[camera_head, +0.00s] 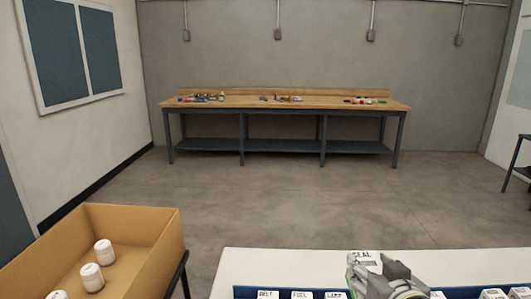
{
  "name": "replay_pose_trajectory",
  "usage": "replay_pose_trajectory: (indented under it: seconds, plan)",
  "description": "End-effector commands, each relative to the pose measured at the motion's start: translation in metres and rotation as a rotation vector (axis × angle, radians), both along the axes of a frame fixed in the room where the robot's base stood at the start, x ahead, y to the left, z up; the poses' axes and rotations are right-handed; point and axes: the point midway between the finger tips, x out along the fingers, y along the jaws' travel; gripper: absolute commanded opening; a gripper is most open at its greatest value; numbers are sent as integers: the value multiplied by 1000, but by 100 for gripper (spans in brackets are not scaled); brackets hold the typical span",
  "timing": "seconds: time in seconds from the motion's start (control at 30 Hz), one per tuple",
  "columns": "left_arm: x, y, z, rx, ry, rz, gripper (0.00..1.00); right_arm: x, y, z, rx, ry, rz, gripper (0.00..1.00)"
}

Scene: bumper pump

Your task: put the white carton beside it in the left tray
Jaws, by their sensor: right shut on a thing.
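My right gripper (376,273) is low in the right half of the head view. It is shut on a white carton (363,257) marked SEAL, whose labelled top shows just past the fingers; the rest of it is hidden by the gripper. Other white cartons stand in a row below: one marked BELT (267,295), one marked FUEL (302,295), and one whose label looks like LAMP (333,295). At the lower left is an open tan tray (150,240) with three white rounded containers (103,252) in it. My left gripper is not in view.
The cartons stand behind a blue rim (243,291) on a white table (300,262), cut off by the bottom edge. A floor gap separates the table from the tan tray. A wooden workbench (280,102) with small items stands far off at the wall.

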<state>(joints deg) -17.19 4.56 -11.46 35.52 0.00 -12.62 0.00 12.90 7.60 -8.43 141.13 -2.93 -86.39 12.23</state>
Motion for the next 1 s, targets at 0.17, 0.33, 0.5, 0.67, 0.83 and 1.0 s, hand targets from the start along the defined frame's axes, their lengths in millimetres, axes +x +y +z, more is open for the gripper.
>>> replay_pose_trajectory:
  seconds: [0.17,0.33,0.5,0.67,0.83,1.0]
  plan:
    - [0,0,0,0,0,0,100,1,13,30,-8,-8,11,18]
    - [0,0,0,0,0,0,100,0,17,37,-13,-5,14,18]
    - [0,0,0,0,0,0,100,0,17,37,-13,-3,14,18]
    - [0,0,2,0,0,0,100,1,14,21,-5,4,11,18]
    - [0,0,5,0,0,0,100,0,4,-17,6,9,0,18]
    - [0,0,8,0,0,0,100,-9,-10,-59,6,8,-20,18]
